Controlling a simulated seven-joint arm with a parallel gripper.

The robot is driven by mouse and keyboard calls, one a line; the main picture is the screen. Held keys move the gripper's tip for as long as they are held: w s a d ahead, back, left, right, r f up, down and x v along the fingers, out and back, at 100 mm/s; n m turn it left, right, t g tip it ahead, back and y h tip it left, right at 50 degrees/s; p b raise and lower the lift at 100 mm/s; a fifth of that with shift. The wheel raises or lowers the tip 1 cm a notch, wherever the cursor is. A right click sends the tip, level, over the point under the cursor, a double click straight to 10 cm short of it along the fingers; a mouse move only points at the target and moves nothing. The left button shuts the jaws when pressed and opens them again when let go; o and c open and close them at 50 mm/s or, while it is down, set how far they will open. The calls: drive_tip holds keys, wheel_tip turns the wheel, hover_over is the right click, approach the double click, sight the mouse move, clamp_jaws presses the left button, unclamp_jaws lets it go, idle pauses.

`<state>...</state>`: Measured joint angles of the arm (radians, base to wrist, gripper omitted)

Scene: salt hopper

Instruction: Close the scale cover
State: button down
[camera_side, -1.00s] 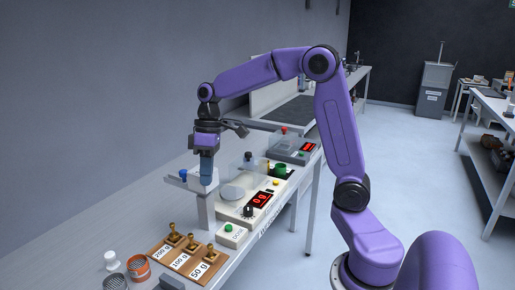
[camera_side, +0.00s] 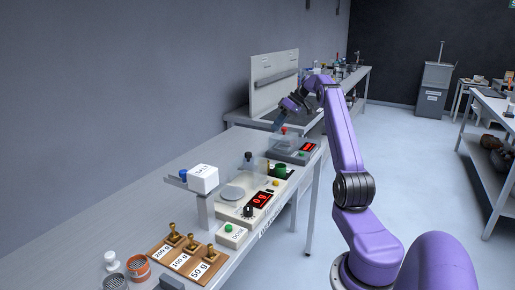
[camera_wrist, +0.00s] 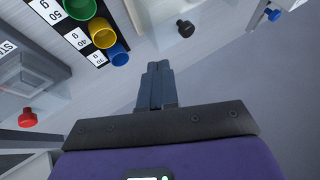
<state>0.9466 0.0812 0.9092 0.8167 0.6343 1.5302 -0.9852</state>
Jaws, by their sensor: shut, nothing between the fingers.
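The scale (camera_side: 262,213) stands mid-bench with a round pan (camera_side: 233,192) and a red display reading 0 g. A dark knob (camera_side: 248,156) stands behind the pan, and a black knob on a clear panel (camera_wrist: 185,28) shows in the wrist view; I cannot tell for certain whether this is the scale cover or how far open it is.
The white salt hopper (camera_side: 203,179) with a blue knob stands left of the scale. Green, yellow and blue cups (camera_wrist: 103,32) sit in a row behind the scale. Brass weights (camera_side: 190,243) stand on a wooden board at the front. A tall panel (camera_side: 273,80) stands farther back.

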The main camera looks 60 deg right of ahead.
hover_over(257, 159)
drive_tip(key=shift+d+f, duration=0.15)
drive_tip(key=shift+f, duration=1.85)
drive_tip(key=shift+d+f, duration=0.1)
drive_tip(key=shift+f, duration=1.9)
drive_tip(key=shift+a, duration=0.2)
drive_tip(key=a, duration=1.2)
drive_tip(key=shift+a, duration=0.2)
